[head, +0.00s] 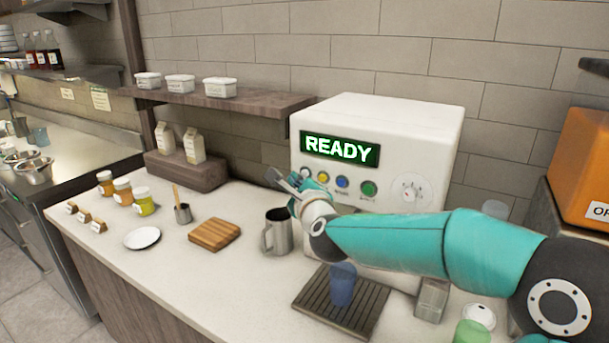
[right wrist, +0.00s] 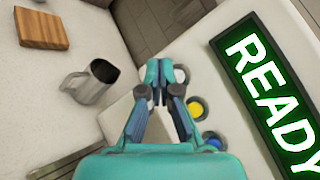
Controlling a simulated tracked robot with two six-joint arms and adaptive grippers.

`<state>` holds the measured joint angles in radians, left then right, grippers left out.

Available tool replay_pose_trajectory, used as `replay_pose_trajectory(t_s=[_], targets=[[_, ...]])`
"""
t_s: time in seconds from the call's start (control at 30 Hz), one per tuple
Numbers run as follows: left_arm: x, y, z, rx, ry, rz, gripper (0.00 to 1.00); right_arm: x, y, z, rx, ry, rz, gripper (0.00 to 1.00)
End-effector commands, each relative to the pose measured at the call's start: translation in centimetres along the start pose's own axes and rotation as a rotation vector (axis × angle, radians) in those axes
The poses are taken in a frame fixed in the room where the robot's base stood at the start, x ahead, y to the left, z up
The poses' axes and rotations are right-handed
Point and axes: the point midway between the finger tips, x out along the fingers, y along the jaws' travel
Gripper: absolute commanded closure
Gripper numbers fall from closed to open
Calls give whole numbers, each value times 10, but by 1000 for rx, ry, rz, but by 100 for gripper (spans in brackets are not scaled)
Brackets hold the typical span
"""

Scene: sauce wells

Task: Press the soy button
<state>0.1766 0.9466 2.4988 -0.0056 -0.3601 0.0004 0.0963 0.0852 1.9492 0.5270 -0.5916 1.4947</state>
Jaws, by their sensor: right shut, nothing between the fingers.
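The white machine (head: 420,135) has a lit green READY display (head: 340,149), which is also large in the right wrist view (right wrist: 268,85). Below the display is a row of round buttons: a pale one (right wrist: 182,74), a yellow one (right wrist: 196,109), a blue one (head: 342,182) and a green one (head: 369,188). Their labels are too small to read, so I cannot tell which is soy. My right gripper (head: 274,177) is shut and empty, at the left end of the row. In the wrist view its fingertips (right wrist: 158,72) appear beside the pale button and partly cover it. Contact cannot be told. My left gripper is not in view.
A steel pitcher (head: 278,232) stands below the right gripper. A blue cup (head: 342,285) stands on the drip tray (head: 310,293). A cutting board (head: 214,235) and jars (head: 122,192) are to the left. An orange box (head: 580,165) is at right.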

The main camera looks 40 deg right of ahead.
Motion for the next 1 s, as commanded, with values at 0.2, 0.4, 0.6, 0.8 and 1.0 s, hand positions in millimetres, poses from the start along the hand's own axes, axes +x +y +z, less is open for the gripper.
replay_pose_trajectory(t_s=[0.2, 0.4, 0.6, 0.8, 1.0], targets=[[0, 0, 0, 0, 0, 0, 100, 0, 0, 0, 0, 0, 0, 100], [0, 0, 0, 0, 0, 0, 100, 0, 0, 0, 0, 1, -1, 100], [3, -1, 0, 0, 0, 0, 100, 1, -1, -3, 1, 1, -2, 100], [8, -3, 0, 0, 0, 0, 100, 4, -6, -5, 1, 1, -2, 100], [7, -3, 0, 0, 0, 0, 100, 4, -7, -5, 0, 1, -1, 100]])
